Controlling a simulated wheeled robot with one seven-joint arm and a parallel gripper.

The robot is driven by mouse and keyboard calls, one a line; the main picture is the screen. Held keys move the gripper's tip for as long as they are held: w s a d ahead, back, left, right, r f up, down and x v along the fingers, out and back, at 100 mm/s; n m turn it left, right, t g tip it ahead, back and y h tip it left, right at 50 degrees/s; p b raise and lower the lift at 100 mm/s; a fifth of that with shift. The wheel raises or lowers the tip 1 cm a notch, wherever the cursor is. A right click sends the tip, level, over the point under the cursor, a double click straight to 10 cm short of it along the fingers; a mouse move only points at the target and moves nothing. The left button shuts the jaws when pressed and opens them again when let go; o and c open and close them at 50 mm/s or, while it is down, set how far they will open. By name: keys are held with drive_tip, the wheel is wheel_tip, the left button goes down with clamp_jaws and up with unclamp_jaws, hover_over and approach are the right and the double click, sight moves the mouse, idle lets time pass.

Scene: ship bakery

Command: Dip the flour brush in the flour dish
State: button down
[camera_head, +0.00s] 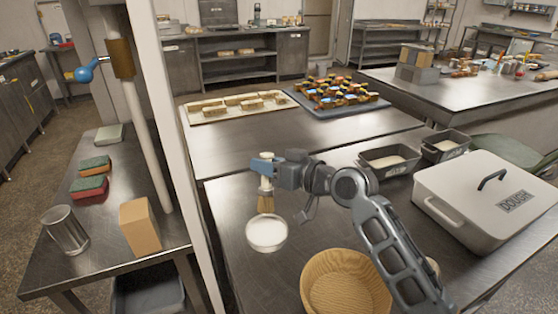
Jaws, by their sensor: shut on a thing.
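The flour brush (265,202) hangs bristles down from my gripper (264,170), which is shut on its upper end. A blue part shows at the grip; I cannot tell if it belongs to the brush or the finger. The flour dish (267,246) is a small round dish with white flour, standing on the steel table below the brush.
A wicker basket (316,266) stands right of the dish, near my arm. Two loaf tins (372,171) (428,151) and a lidded dough box (430,211) stand farther right. Trays of bread (196,119) and coloured items (310,107) lie behind. A white post (182,150) rises at left.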

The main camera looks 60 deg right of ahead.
wheel_tip(320, 180, down, 6)
drive_tip(key=b, duration=0.4)
drive_tip(key=shift+f+b, duration=0.65)
drive_tip(key=shift+f, duration=0.15)
idle(2.3)
drive_tip(key=shift+r, duration=0.1)
drive_tip(key=shift+r+p, duration=2.75)
drive_tip(key=shift+r, duration=0.8)
drive_tip(key=shift+f, duration=0.1)
